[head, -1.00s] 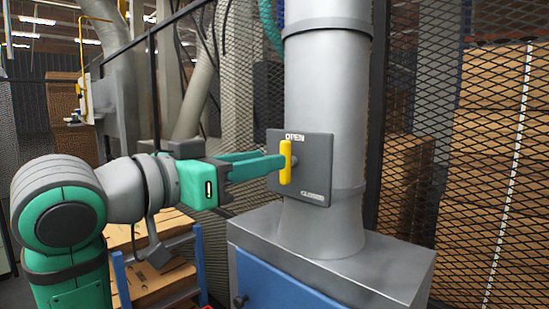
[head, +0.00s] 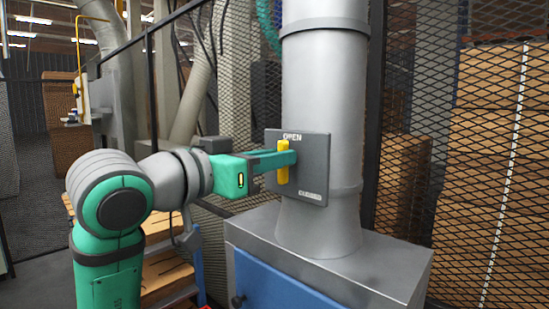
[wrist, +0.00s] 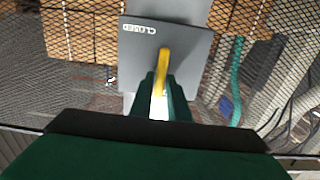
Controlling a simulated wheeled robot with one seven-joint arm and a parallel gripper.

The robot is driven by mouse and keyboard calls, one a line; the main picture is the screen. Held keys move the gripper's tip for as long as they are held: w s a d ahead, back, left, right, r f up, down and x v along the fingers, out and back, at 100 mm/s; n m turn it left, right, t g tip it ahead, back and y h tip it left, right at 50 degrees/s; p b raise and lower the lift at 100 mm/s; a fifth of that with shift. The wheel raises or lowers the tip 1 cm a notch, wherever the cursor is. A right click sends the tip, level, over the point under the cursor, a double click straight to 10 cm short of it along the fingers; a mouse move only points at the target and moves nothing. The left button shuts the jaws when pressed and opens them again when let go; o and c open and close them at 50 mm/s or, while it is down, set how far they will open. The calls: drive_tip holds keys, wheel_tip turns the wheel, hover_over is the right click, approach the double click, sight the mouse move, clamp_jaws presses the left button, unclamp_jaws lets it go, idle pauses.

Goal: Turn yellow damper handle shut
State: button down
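The yellow damper handle (head: 283,174) stands upright on the dark grey damper plate (head: 313,175), with its top towards the OPEN label (head: 292,137). The CLOSED label (head: 310,195) is at the plate's lower part. My gripper (head: 287,158) reaches the handle from the left, and a green finger crosses its middle. In the wrist view, the handle (wrist: 163,62) runs in between the two fingers of my gripper (wrist: 161,88), one on each side. Whether both fingers press on it is not clear. The finger hides part of the handle in the head view.
The plate is on a thick grey duct (head: 325,85) rising from a metal cabinet (head: 330,262) with a blue front. Mesh fencing (head: 400,180) stands behind, with stacked cardboard boxes (head: 490,150) beyond it. A wooden-shelved cart (head: 165,275) is low at the left.

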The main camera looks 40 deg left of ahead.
drive_tip(key=shift+s, duration=0.1)
drive_tip(key=shift+d+f+m, duration=0.2)
drive_tip(key=shift+m, duration=2.75)
drive_tip(key=shift+d+f+m, duration=0.15)
drive_tip(key=shift+m, duration=2.75)
drive_tip(key=shift+d+f+m, duration=0.2)
drive_tip(key=shift+m, duration=2.75)
drive_tip(key=c, duration=1.8)
unclamp_jaws()
drive_tip(key=shift+s, duration=0.1)
drive_tip(key=s, duration=1)
drive_tip(key=shift+s+a, duration=0.3)
drive_tip(key=shift+a, duration=0.1)
